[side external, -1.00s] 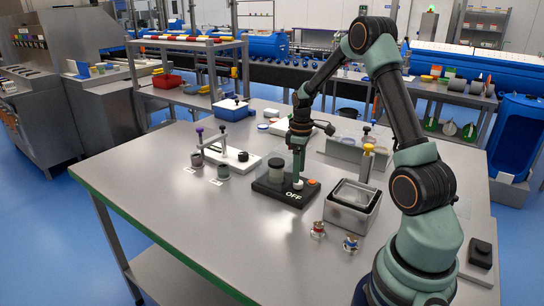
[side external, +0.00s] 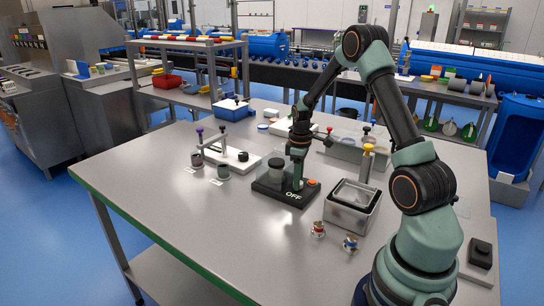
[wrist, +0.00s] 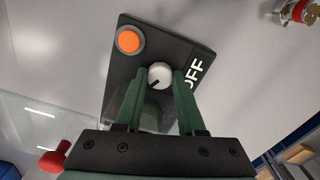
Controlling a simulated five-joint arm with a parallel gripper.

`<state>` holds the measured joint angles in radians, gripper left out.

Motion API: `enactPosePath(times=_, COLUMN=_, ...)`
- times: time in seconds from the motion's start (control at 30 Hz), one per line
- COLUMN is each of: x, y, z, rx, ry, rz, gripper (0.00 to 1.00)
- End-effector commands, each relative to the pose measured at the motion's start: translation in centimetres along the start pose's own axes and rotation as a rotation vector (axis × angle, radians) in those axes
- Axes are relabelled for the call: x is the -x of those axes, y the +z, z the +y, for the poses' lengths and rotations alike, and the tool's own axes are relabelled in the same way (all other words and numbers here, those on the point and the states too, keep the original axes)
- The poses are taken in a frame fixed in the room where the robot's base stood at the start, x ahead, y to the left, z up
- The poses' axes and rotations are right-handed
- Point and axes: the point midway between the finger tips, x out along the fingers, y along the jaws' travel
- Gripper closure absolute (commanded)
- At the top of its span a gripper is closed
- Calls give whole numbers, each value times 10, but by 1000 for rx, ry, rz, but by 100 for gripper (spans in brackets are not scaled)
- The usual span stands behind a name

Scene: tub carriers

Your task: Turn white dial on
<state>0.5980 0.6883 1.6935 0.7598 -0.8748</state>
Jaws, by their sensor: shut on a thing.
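The white dial (wrist: 160,74) sits on a black base plate (wrist: 186,46) beside the white letters OFF. A dark pointer mark shows on the dial's face. In the wrist view my gripper (wrist: 159,80) has its green fingers on either side of the dial, shut on it. In the side view my gripper (side external: 298,184) reaches straight down to the base plate (side external: 272,190), and its fingers mostly hide the dial.
A metal tub (side external: 352,206) stands right of the plate, close to my arm. A white stand (side external: 235,158) is to the left. The front left of the table is clear.

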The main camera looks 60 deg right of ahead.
Motion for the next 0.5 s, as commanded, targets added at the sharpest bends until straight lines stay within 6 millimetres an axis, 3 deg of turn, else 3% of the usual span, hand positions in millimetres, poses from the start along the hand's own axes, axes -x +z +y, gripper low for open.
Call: enactPosePath(times=0.5, x=1, y=0, z=0, rx=260, ry=0, rz=0, gripper=100)
